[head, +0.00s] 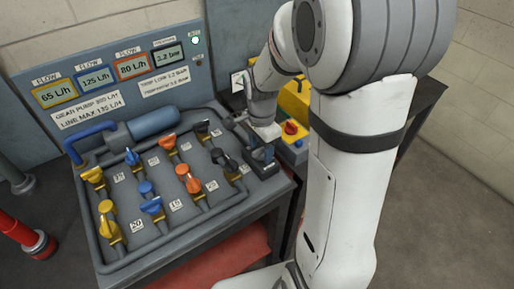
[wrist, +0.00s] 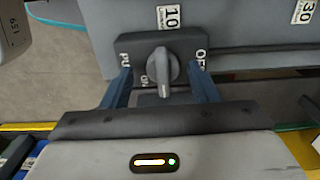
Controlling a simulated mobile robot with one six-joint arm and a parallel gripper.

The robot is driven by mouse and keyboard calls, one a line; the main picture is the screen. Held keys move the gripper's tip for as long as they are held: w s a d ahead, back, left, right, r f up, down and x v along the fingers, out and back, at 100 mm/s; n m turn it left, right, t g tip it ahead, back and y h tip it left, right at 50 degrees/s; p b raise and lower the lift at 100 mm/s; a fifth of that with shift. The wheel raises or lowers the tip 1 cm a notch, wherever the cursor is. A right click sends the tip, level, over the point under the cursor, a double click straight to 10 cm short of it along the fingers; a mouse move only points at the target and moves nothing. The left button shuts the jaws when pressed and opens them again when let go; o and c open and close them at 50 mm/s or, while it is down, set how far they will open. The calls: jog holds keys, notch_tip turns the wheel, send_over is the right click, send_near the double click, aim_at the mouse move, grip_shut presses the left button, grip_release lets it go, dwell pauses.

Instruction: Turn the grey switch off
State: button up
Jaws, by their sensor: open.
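The grey switch (wrist: 160,68) is a dark box with a grey rotary knob, seen in the middle of the wrist view. Its knob's long grip points down in that view, towards my gripper. Partly hidden letters read "OF" on the right, "PU" on the left and "ON" beside the knob. My gripper (wrist: 161,90) is open, with one blue-grey finger on each side of the knob and a gap to it on both sides. In the head view the switch box (head: 263,163) sits at the right edge of the bench, just below my gripper (head: 268,138).
Left of the switch, the bench panel (head: 160,243) carries pipes and several yellow, blue, orange and dark valves. A gauge panel (head: 180,80) with lit displays and a green light stands behind.

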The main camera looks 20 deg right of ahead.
jog(key=shift+f, duration=0.15)
jog(key=shift+c, duration=0.3)
jog(key=c, duration=0.9)
jog(key=shift+s+a, duration=0.1)
jog(key=shift+a, duration=0.3)
jog(key=shift+d+n, duration=0.3)
jog(key=shift+d, duration=0.1)
jog(key=shift+f, duration=0.1)
jog(key=shift+f+n, duration=0.1)
jog(key=shift+n, duration=0.5)
jog(key=o, duration=0.7)
jog(key=shift+s+d, duration=0.1)
jog(key=shift+o, duration=1.3)
